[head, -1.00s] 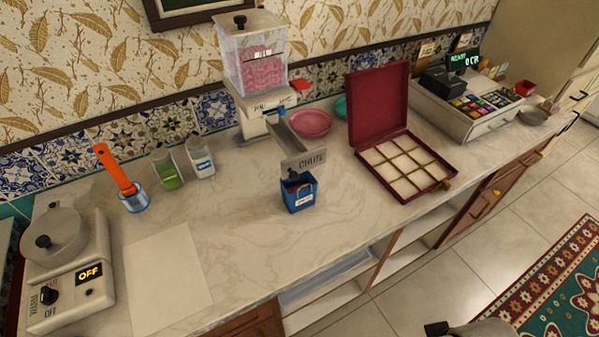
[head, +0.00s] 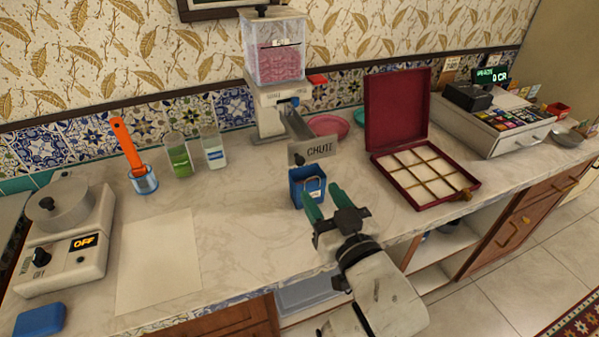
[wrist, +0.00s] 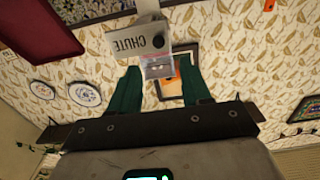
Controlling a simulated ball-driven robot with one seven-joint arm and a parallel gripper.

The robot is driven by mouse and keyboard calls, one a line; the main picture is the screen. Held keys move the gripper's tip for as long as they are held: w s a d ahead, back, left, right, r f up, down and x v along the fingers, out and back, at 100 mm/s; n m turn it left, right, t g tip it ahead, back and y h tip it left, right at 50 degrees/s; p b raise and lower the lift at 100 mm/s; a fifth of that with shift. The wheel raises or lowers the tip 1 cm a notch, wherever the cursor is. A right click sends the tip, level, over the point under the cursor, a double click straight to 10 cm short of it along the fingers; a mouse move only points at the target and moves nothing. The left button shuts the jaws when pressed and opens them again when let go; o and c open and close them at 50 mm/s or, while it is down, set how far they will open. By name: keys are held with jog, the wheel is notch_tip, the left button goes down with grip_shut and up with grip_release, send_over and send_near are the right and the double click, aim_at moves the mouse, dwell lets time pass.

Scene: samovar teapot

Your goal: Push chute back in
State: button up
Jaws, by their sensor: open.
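The chute (head: 297,122) is a grey metal trough sticking out from the front of the white mill (head: 270,105). Its front end carries an upright plate (head: 312,151) marked CHUTE. A blue bag-like container (head: 307,187) stands on the counter just below that plate. My gripper (head: 323,199) is open, with two green fingers, in front of and a little right of the blue container, lower in the picture than the plate. In the wrist view the CHUTE plate (wrist: 140,40) shows upside down beyond the spread fingers (wrist: 160,66). I see nothing held.
A red box (head: 398,115) with an open lid and a divided tray stands right of the chute. A pink bowl (head: 328,125) is behind the chute. Glasses (head: 180,155) and a white sheet (head: 157,260) lie to the left. The counter between sheet and container is clear.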

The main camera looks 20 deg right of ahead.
aim_at(301, 163)
jog(key=w+p, duration=0.1)
jog(key=w, duration=0.8)
jog(key=shift+w+d, duration=0.1)
jog(key=shift+w, duration=0.1)
jog(key=shift+c, duration=0.5)
grip_shut()
